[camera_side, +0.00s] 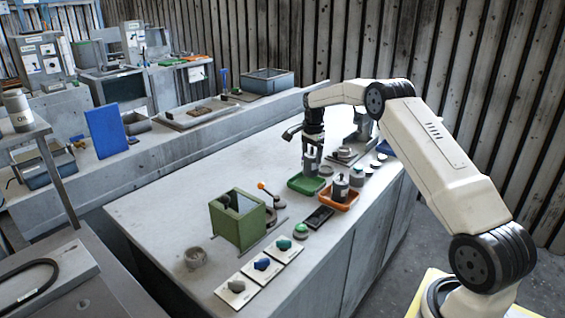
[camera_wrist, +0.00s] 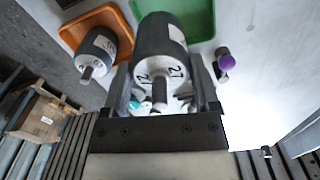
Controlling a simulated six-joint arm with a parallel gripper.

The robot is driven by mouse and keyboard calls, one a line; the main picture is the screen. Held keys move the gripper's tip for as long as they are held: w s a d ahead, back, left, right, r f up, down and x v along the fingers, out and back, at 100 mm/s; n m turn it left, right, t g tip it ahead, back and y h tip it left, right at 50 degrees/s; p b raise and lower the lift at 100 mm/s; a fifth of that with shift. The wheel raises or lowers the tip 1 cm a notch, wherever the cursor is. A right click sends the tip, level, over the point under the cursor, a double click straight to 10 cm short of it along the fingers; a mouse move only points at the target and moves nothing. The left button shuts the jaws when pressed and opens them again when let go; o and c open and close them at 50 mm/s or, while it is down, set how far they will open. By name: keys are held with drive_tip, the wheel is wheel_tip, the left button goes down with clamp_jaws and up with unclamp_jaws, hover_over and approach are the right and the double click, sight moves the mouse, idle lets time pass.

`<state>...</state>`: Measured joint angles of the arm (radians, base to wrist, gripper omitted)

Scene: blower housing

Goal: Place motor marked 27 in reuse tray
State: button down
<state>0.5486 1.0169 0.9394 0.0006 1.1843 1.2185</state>
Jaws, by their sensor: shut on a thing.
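My gripper (camera_side: 312,150) is shut on a grey motor (camera_side: 312,166) and holds it upright over the green tray (camera_side: 293,184). In the wrist view my gripper (camera_wrist: 160,88) has a finger on each side of the motor (camera_wrist: 162,40). Its pale end face and shaft point at the camera, and the blurred marks on it look like 27. The green tray (camera_wrist: 203,20) lies behind it. I cannot tell whether the motor touches the tray floor. No tray label is readable.
An orange tray (camera_side: 350,205) with a second motor (camera_side: 340,188) stands beside the green tray; this motor also shows in the wrist view (camera_wrist: 97,50). A green box (camera_side: 238,222), an orange-knobbed lever (camera_side: 268,190) and a dark flat case (camera_side: 318,217) stand nearer.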

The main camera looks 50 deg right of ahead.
sight(307, 166)
drive_tip(key=shift+w+d+f, duration=0.2)
drive_tip(key=shift+w+f, duration=0.2)
drive_tip(key=shift+f, duration=0.1)
drive_tip(key=shift+w+d+f, duration=0.2)
drive_tip(key=shift+w+f, duration=0.2)
drive_tip(key=shift+f, duration=0.1)
drive_tip(key=shift+w+d+f, duration=0.1)
drive_tip(key=shift+w+f, duration=0.1)
drive_tip(key=shift+f, duration=1.7)
drive_tip(key=shift+f, duration=0.1)
unclamp_jaws()
drive_tip(key=shift+f, duration=0.1)
wheel_tip(307, 166, up, 12)
drive_tip(key=shift+r, duration=0.15)
